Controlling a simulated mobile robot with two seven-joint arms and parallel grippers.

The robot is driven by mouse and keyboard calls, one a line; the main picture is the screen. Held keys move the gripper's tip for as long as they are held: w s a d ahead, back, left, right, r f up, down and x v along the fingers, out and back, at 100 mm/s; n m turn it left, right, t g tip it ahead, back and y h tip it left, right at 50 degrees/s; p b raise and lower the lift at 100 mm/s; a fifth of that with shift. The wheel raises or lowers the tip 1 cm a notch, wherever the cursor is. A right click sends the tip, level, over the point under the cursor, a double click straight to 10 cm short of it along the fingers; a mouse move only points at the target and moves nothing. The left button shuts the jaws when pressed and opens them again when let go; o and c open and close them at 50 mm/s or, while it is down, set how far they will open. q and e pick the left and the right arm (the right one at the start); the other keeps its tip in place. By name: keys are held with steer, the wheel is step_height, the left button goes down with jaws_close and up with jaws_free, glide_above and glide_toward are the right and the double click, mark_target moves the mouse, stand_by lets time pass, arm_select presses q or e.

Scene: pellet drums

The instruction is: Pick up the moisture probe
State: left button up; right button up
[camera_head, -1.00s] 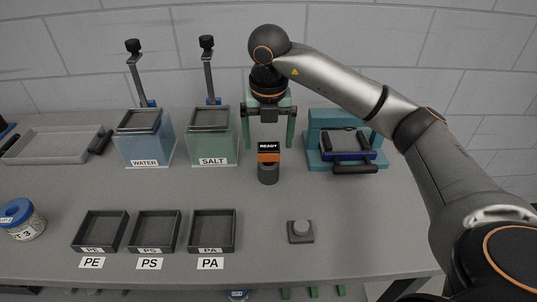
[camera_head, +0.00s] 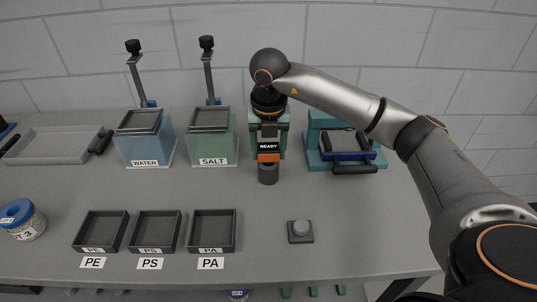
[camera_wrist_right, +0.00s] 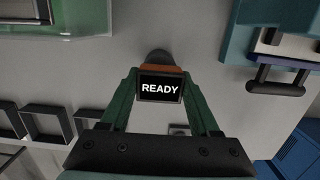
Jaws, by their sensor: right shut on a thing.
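The moisture probe (camera_head: 268,174) stands upright on the table, with a dark cylindrical lower part, an orange band and a black display reading READY. My right gripper (camera_head: 268,148) is around its upper part from above, shut on it. In the right wrist view the green fingers of my right gripper (camera_wrist_right: 160,88) press on both sides of the probe's display head (camera_wrist_right: 160,89). The probe's foot is partly hidden there. My left gripper is not in view.
The SALT tank (camera_head: 213,148) and WATER tank (camera_head: 145,150) stand to the left. A teal device (camera_head: 316,130) with dark handles is close on the right. Trays PE, PS and PA (camera_head: 212,248) and a small button block (camera_head: 300,238) lie in front.

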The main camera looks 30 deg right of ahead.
steer(key=c, duration=0.6)
steer(key=shift+r, duration=0.15)
